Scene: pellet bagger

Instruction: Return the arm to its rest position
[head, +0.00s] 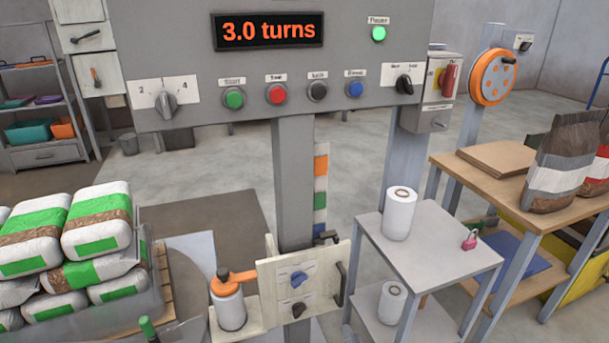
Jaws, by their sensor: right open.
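I cannot make out either of my grippers or any part of my arms in the head view. The grey control panel (200,60) fills the upper middle on a grey post (294,180). Its display (268,31) reads "3.0 turns" in orange. The green lamp (378,34) at its upper right looks lit. A row of push buttons and two dark or grey selector knobs sits below the display.
A cream box (275,268) with knobs and a dark handle stands low in the middle, beside an orange-topped white roll (230,305). Stacked bags (95,220) stand left. A grey stand (440,245) holds white rolls. A wooden table (480,180) holds bags at right.

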